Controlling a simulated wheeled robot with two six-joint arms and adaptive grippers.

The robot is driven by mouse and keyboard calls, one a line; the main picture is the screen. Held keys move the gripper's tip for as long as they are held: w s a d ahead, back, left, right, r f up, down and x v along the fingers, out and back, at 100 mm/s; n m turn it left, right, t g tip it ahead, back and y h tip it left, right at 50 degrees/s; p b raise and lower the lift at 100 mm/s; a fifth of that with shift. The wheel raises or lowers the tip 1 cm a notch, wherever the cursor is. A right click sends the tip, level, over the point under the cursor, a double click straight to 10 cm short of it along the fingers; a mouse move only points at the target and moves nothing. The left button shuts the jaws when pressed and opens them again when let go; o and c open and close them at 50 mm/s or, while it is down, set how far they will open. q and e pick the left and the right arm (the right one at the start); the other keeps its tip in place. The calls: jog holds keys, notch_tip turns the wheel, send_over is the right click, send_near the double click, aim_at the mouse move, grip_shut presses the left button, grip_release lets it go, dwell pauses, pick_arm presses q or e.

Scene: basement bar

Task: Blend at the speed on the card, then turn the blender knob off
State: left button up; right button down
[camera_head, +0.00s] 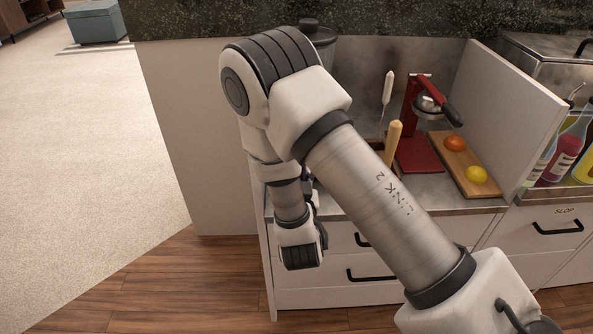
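What looks like the blender (318,32) stands at the back of the counter, with its dark lid and part of a clear jar showing. My arm hides its lower part, and I see neither its knob nor the card. My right arm comes in from the lower right, crosses in front of the counter and bends down at its left end. A small dark part (315,190) shows behind the wrist at the counter's front edge. It may belong to my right gripper, but no fingertips show. My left gripper is not in view.
On the counter are a red press (418,150), a wooden board (455,158) with an orange and a yellow fruit, and upright handles. Bottles (568,150) stand right of a white divider (515,120). Drawers with black handles are below. Open floor lies left.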

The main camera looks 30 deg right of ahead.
jog(key=shift+m+b, duration=0.5)
jog(key=shift+m, duration=2.6)
jog(key=c, duration=0.8)
grip_release()
jog(key=shift+o, duration=0.2)
notch_tip(320, 180, up, 10)
